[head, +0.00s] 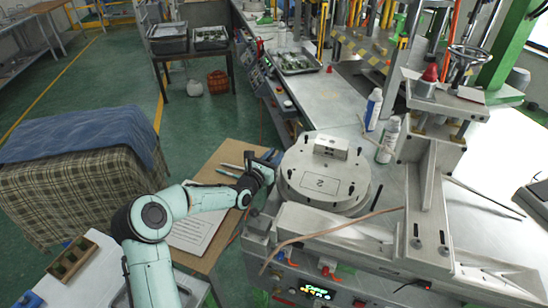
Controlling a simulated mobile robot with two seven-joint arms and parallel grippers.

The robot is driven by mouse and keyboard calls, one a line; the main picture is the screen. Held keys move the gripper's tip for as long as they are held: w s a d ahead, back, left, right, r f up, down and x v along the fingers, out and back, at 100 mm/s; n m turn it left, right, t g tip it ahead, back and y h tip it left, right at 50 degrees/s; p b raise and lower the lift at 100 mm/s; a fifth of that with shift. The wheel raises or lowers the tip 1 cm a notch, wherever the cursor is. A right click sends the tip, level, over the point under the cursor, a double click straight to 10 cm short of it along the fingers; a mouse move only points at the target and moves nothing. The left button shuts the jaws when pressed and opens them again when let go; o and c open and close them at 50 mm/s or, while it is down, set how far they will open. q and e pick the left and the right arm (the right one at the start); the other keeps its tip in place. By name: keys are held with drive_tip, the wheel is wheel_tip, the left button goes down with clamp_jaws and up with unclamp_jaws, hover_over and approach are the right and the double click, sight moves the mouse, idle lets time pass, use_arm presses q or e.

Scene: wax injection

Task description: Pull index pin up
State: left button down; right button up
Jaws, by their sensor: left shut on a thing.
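A round metal mould plate (300,186) marked with a "2" sits on the machine bench in the middle of the head view. A metal block (331,147) stands on its far side. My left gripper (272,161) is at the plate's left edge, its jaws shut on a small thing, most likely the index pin. The pin itself is hidden by the jaws, so I cannot tell whether it is raised. My right gripper is not in view.
A metal frame with a handwheel (468,58) rises at the right. A brown hose (335,229) crosses in front. A board with a paper sheet (200,222) lies under my left arm.

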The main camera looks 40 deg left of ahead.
use_arm(q)
drive_tip(key=shift+r, duration=0.8)
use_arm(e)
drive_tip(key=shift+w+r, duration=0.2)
use_arm(q)
drive_tip(key=c, duration=1)
unclamp_jaws()
drive_tip(key=shift+r, duration=0.1)
drive_tip(key=shift+o, duration=0.2)
drive_tip(key=shift+s, duration=0.1)
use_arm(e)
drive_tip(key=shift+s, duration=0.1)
use_arm(q)
drive_tip(key=shift+s+f, duration=0.2)
drive_tip(key=shift+s, duration=0.1)
drive_tip(key=s+d, duration=0.1)
drive_tip(key=s, duration=1.1)
drive_tip(key=shift+s+d, duration=0.25)
